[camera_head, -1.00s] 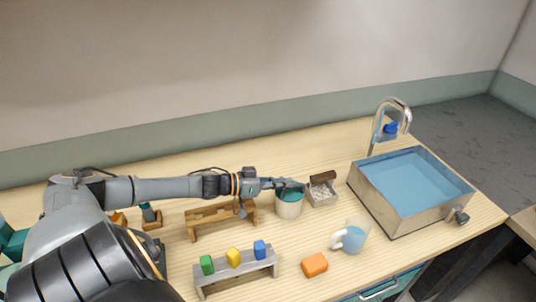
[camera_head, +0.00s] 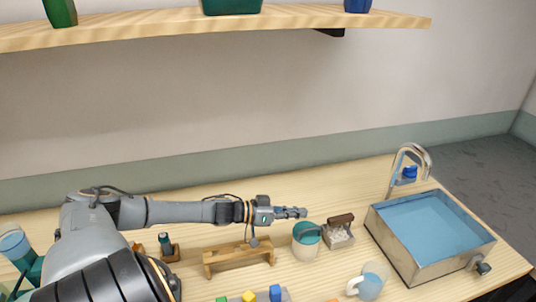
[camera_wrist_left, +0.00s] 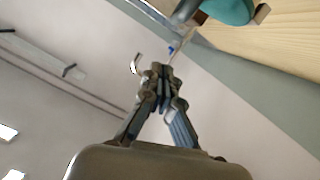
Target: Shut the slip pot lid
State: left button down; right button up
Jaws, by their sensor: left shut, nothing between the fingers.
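The slip pot (camera_head: 305,252) is a pale round pot standing on the wooden worktop. Its teal lid (camera_head: 307,233) appears to lie over the mouth; I cannot tell whether it sits fully flush. Part of the teal lid also shows at the top edge of the left wrist view (camera_wrist_left: 230,9). My left gripper (camera_head: 304,212) is shut and empty, its tips just above and behind the pot, apart from the lid. In the left wrist view its fingers (camera_wrist_left: 161,70) are together. My right gripper is not in view.
A small box with pale contents (camera_head: 340,236) stands right of the pot, a wooden stand (camera_head: 238,256) to its left. A basin of blue water (camera_head: 430,232) with a tap is further right. A mug (camera_head: 372,281) is in front. A shelf (camera_head: 200,31) runs above.

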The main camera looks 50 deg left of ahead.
pick_arm(q)
jog(key=p+v, duration=0.2)
jog(key=v, duration=0.6)
jog(key=shift+s, duration=0.5)
jog(key=shift+f, duration=0.1)
